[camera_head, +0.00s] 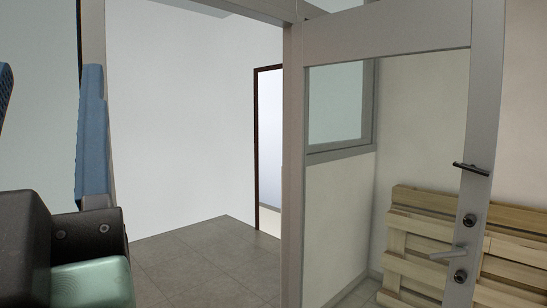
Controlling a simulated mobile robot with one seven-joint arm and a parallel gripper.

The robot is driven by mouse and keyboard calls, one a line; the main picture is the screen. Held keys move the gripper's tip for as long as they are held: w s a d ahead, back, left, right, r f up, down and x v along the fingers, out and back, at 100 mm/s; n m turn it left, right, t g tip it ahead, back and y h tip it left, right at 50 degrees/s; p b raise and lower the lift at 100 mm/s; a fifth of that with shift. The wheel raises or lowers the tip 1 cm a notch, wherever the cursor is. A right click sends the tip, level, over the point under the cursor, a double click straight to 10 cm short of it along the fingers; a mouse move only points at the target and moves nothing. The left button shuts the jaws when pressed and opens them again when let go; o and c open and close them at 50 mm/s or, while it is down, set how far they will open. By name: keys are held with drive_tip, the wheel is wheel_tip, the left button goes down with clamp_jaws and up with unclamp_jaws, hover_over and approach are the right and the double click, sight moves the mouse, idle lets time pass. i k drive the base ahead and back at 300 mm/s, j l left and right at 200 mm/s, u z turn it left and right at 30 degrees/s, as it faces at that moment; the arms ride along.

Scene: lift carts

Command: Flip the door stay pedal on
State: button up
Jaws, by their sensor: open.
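My gripper (48,82) is at the left edge, with two blue fingers pointing up and a wide gap between them. It is open and nothing shows between the fingers. A grey-framed glass door (484,100) stands at the right, well apart from my gripper. It has a light lever handle (456,254), round locks and a small dark bar (472,169) higher on its stile. I cannot tell what the dark bar is. The door's lower edge is outside the picture, and I see no part that is clearly a stay pedal.
Wooden pallets (425,236) lean against the wall behind the door. A grey frame post (293,160) stands in the middle. Left of it is an opening with clear tiled floor (205,258), a white wall and a dark-framed doorway (257,140).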

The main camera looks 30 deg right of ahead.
sight(473, 169)
drive_tip(key=z, duration=1.7)
drive_tip(key=i+z, duration=0.1)
drive_tip(key=z, duration=0.15)
drive_tip(key=i+j, duration=0.2)
drive_tip(key=i, duration=0.25)
drive_tip(key=i+j, duration=0.2)
drive_tip(key=i, duration=0.25)
drive_tip(key=i+j, duration=0.2)
drive_tip(key=i, duration=0.25)
drive_tip(key=i+j, duration=0.2)
drive_tip(key=i, duration=0.25)
drive_tip(key=i+j, duration=0.2)
drive_tip(key=i, duration=0.25)
